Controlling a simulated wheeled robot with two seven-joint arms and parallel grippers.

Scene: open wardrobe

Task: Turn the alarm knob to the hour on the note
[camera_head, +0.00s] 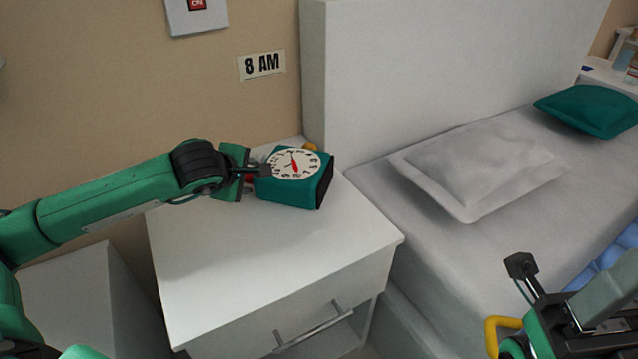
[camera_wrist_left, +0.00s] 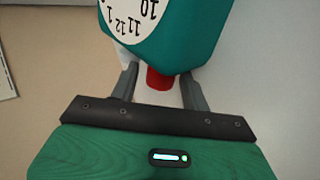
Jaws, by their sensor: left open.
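The teal alarm clock (camera_head: 290,190) stands on the white nightstand (camera_head: 230,270). Its white dial has a red hand; the exact hour is too small to read. In the left wrist view the clock body (camera_wrist_left: 185,30) shows with part of its dial, upside down. A red knob (camera_wrist_left: 158,80) sticks out of its side. My left gripper (camera_head: 257,172) is at the clock's left side, open, with the knob between its fingers, apart from both. The note (camera_head: 262,65) on the wall reads "8 AM". My right gripper (camera_head: 522,266) is partly visible at lower right, away from the clock.
A yellow part (camera_head: 310,146) shows behind the clock. A bed (camera_head: 440,270) with a white headboard stands to the right, with a grey pillow (camera_head: 480,165) and a teal one (camera_head: 592,108). A white panel (camera_head: 196,17) hangs on the wall. The nightstand's front top is clear.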

